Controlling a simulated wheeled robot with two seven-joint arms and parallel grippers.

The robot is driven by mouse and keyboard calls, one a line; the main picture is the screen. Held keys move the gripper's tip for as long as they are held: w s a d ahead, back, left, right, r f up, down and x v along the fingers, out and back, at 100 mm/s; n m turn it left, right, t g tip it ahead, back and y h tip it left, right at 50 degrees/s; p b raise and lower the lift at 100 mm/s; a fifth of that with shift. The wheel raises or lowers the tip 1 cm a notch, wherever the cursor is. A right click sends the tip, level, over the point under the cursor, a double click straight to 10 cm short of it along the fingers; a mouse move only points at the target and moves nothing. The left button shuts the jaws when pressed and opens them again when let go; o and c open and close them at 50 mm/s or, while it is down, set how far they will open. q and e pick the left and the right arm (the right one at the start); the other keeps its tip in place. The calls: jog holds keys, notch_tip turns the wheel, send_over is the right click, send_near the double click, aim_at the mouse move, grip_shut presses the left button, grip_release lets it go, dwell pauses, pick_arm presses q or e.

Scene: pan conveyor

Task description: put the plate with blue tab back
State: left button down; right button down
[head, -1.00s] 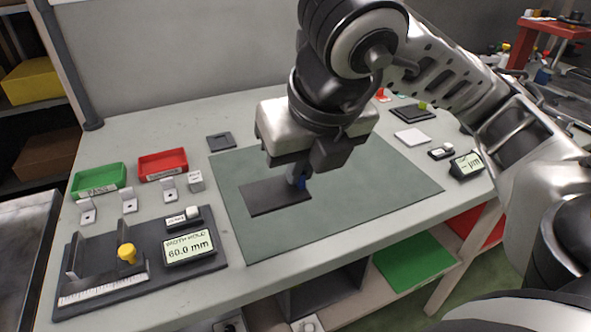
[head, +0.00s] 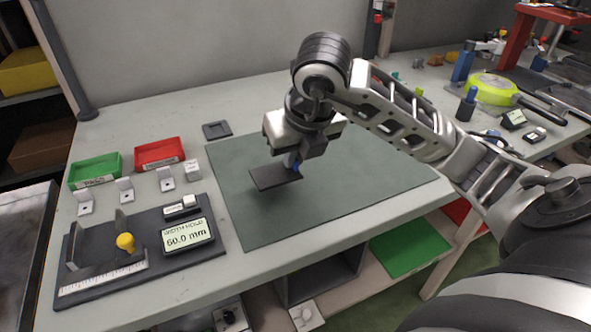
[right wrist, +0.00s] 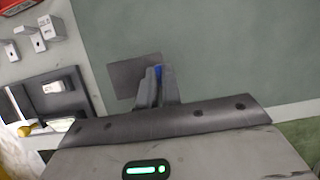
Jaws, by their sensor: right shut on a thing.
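The dark flat plate with the blue tab (head: 272,178) is held over the left part of the green mat (head: 240,222), with a shadow on the mat below it. My right gripper (head: 291,163) is shut on the plate at its blue tab. In the right wrist view, the plate (right wrist: 128,78) sticks out to the left of the fingers (right wrist: 158,85), and the blue tab shows between them. My left gripper is not in view.
A width gauge (head: 188,237) reading 60.0 mm stands on a dark fixture at front left. A green bin (head: 95,170), a red bin (head: 160,153) and small white blocks stand behind it. A dark square piece (head: 217,130) lies behind the mat. The mat's front is clear.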

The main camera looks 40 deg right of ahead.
aim_at(297, 165)
notch_tip(297, 165, down, 3)
jog(key=shift+f, duration=0.15)
jog(key=shift+f, duration=0.15)
jog(key=c, duration=1.6)
grip_release()
